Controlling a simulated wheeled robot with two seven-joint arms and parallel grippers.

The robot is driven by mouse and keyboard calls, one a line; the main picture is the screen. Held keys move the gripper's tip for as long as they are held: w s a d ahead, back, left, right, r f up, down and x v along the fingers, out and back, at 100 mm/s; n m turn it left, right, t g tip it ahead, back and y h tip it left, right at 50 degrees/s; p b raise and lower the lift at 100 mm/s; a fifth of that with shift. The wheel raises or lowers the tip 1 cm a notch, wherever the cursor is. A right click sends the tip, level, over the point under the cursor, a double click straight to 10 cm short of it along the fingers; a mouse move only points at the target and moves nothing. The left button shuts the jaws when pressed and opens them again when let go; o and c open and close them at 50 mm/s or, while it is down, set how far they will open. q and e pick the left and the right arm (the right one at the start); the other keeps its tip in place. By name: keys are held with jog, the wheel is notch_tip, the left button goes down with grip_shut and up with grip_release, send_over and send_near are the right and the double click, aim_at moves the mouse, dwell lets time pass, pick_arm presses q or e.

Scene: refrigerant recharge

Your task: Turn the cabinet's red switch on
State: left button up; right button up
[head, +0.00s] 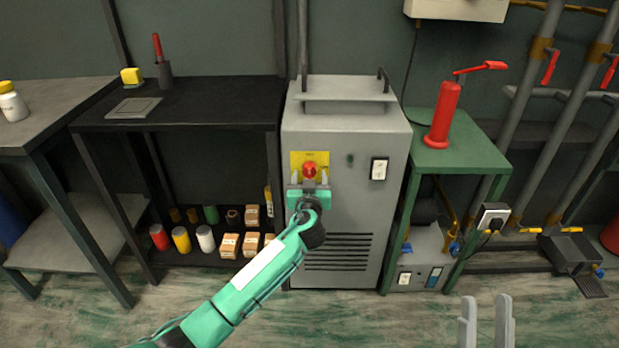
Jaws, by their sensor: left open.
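The grey cabinet (389,223) stands upright against the wall. On its upper front is a yellow plate (297,159) with a round red switch (309,168). My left gripper (309,177) is in front of the switch, its two fingers apart, one on each side just below the red knob. It is open; I cannot tell whether it touches the switch. The lower part of the plate is hidden by the gripper. My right gripper (485,312) is at the bottom right, away from the cabinet, with its two fingers apart and nothing between them.
A white socket (379,168) is on the cabinet's front, right of the switch. A green stand (468,156) with a red cylinder (443,115) is close on the right. A black shelf (215,105) with several cans and boxes is close on the left. Floor in front is clear.

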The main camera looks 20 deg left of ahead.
pick_arm(q)
jog(key=shift+w+a, duration=0.15)
jog(key=shift+w, duration=0.35)
jog(key=c, duration=1)
jog(key=shift+o, duration=0.2)
